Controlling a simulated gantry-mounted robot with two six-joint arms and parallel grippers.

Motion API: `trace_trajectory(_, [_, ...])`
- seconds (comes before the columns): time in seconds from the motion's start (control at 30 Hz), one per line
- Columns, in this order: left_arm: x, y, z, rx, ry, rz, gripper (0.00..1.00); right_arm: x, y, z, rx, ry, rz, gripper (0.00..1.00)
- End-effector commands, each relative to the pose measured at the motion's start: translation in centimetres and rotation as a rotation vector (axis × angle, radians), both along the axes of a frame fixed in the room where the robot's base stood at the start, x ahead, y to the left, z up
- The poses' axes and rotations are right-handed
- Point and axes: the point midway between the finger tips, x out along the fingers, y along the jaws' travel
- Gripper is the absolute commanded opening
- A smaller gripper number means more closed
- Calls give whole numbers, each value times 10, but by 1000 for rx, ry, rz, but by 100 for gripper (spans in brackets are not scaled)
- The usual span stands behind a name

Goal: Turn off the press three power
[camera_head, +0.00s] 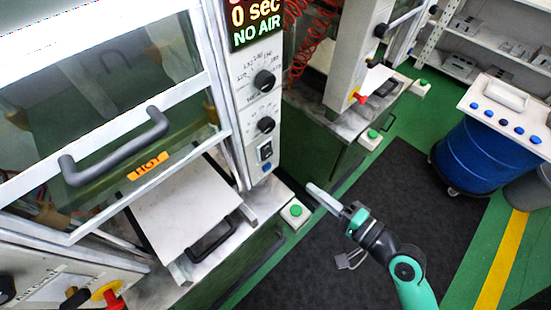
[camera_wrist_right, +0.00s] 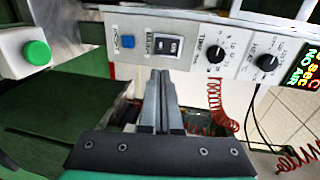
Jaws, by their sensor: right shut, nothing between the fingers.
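The press control panel (camera_head: 254,95) stands upright at the centre of the head view, and the panel also shows in the right wrist view (camera_wrist_right: 190,62). Its power rocker switch (camera_head: 265,151) is black in a pale frame, and the switch shows in the wrist view (camera_wrist_right: 167,46). A blue button (camera_wrist_right: 127,41) sits beside it. I see no press number. My right gripper (camera_head: 312,187) is shut and empty, apart from the panel in the head view. In the wrist view its fingertips (camera_wrist_right: 160,73) point toward the switch, just below it in the picture. My left gripper is out of view.
A green button box (camera_head: 295,211) stands near the right gripper. The press door handle (camera_head: 115,148), HOT label (camera_head: 148,166) and mould plate (camera_head: 187,210) are at left. The display (camera_head: 255,22) reads "0 sec NO AIR".

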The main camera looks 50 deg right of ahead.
Motion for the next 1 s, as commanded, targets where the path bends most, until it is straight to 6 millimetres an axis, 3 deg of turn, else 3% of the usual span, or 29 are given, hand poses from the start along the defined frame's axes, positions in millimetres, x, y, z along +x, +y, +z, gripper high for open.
trace_trajectory(0.17, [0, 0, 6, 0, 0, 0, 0, 17, 0, 0, -1, 0, 5, 0])
trace_trajectory(0.7, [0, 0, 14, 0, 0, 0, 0, 123, -7, -16, -2, -2, 2, 0])
trace_trajectory(1.0, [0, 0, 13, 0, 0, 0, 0, 138, -8, -19, -1, -1, 1, 0])
